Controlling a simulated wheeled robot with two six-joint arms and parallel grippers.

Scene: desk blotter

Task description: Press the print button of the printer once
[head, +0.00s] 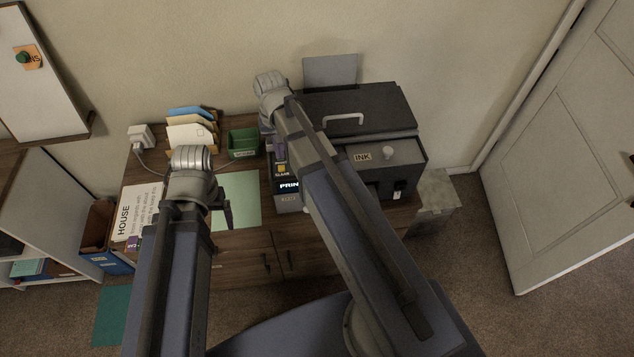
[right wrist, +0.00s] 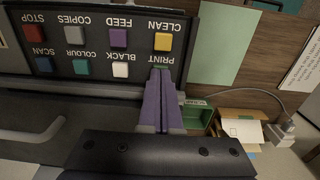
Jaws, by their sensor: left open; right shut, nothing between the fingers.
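The dark printer (head: 408,160) stands on the right of the desk. Its control panel shows upside down in the right wrist view (right wrist: 95,20), with labelled coloured buttons in two rows. The print button (right wrist: 158,69), greenish, lies by its PRINT label and is mostly hidden by my fingertips. My right gripper (right wrist: 163,80) has purple fingers, shut and empty, with tips over that button; I cannot tell whether they touch it. In the head view my right arm covers much of the panel. My left gripper (head: 226,214) hangs open and empty above the desk's left part.
Close to the print button are the yellow clean button (right wrist: 163,42) and the white black button (right wrist: 120,70). A green box (head: 243,143), a letter rack (head: 192,135) and a pale green sheet (head: 240,190) are on the desk left of the printer.

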